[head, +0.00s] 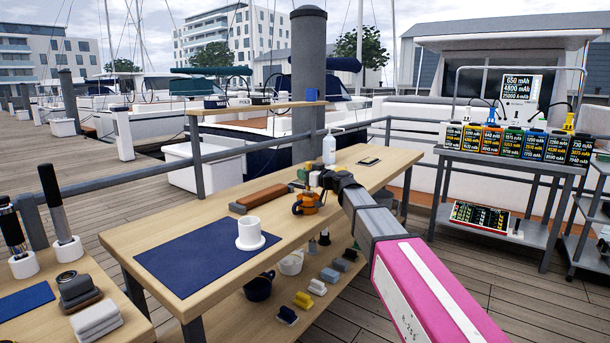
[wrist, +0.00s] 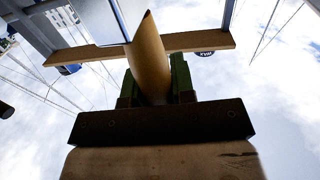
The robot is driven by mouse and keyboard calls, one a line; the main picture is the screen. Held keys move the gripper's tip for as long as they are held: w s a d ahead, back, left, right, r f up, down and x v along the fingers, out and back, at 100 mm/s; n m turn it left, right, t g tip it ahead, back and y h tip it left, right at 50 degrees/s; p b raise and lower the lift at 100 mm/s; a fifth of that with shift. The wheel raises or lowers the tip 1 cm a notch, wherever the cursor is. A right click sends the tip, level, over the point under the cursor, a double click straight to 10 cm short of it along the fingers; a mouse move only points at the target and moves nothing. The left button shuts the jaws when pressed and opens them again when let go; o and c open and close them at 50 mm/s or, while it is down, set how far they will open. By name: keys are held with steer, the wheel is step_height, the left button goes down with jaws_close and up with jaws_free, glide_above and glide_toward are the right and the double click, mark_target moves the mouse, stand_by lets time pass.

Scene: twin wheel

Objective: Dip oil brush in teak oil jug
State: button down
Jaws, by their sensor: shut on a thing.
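My gripper (head: 306,174) is over the far half of the wooden table in the head view, small and partly hidden by my own arm. In the wrist view its two green fingers (wrist: 155,85) are shut on a tan, rounded handle-like piece (wrist: 150,60), which I take for the oil brush. Its bristles cannot be made out. An orange item (head: 308,203) stands on the table just below my gripper in the picture. I cannot tell whether it is the teak oil jug, and no jug is clearly identifiable. Contact between brush and any container cannot be seen.
A white cup-like container (head: 251,234) stands on the blue mat (head: 190,258). A brown block (head: 260,198) lies left of my gripper. A white bottle (head: 329,148) stands behind it. Sponges and pots (head: 290,264) fill the lower shelf.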

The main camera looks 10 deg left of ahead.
step_height(320, 180, up, 6)
steer(key=shift+r, duration=0.2)
stand_by(0.8)
steer(key=shift+r, duration=0.1)
stand_by(0.4)
